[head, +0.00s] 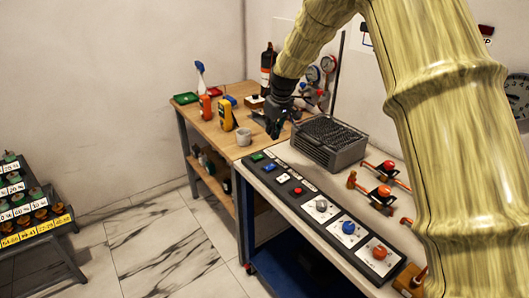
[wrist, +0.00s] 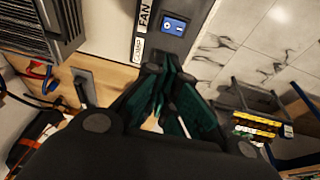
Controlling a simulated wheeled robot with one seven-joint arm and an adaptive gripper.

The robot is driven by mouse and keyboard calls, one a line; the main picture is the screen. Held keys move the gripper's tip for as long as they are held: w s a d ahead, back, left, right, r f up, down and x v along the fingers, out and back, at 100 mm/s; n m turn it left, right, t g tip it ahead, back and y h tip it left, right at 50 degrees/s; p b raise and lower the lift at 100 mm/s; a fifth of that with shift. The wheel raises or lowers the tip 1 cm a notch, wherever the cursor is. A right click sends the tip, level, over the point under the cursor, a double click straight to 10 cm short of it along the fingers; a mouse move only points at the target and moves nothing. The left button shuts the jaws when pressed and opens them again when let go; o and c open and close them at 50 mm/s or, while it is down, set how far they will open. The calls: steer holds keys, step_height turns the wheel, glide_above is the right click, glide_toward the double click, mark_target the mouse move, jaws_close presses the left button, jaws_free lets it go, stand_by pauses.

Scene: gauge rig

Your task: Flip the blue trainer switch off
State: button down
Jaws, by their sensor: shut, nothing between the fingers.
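The blue switch (wrist: 174,25) is a rocker in a blue frame on the dark trainer panel (wrist: 196,38), at the top of the wrist view. In the head view the blue switch (head: 270,168) sits near the far end of the long panel (head: 310,213), beside a green one (head: 257,157). My gripper (wrist: 162,75) is shut and empty, with its fingers pointing toward the panel and apart from the switch. In the head view my gripper (head: 274,130) hangs above the bench near the panel's far end. I cannot tell which side of the rocker is pressed.
A dark grey ribbed box (head: 330,142) stands right of the panel. A wooden table behind holds a grey mug (head: 243,136) and a yellow meter (head: 226,113). A rack (head: 35,215) stands at left; floor between is clear.

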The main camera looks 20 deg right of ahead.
glide_toward(267, 166)
steer(key=w, duration=0.1)
steer(key=w+p, duration=0.1)
steer(key=w+f+p, duration=0.1)
steer(key=w, duration=0.1)
steer(key=shift+d, duration=0.35)
steer(key=shift+f, duration=0.35)
steer(key=shift+s+f, duration=0.15)
steer(key=shift+f, duration=0.1)
steer(key=shift+s+f+p, duration=0.4)
steer(key=shift+s+p, duration=0.2)
steer(key=shift+s, duration=0.15)
steer(key=shift+s+d, duration=0.15)
steer(key=shift+s, duration=0.15)
steer(key=w+f, duration=0.2)
steer(key=f, duration=0.1)
steer(key=shift+w+f, duration=0.15)
steer(key=shift+f, duration=0.05)
steer(key=shift+s+r, duration=0.55)
steer(key=shift+r, duration=0.05)
steer(key=shift+s+a+p, duration=0.1)
steer(key=shift+a+p, duration=0.2)
steer(key=shift+a+f, duration=0.25)
steer(key=shift+a, duration=0.05)
steer(key=shift+a+r, duration=0.1)
steer(key=shift+r, duration=0.15)
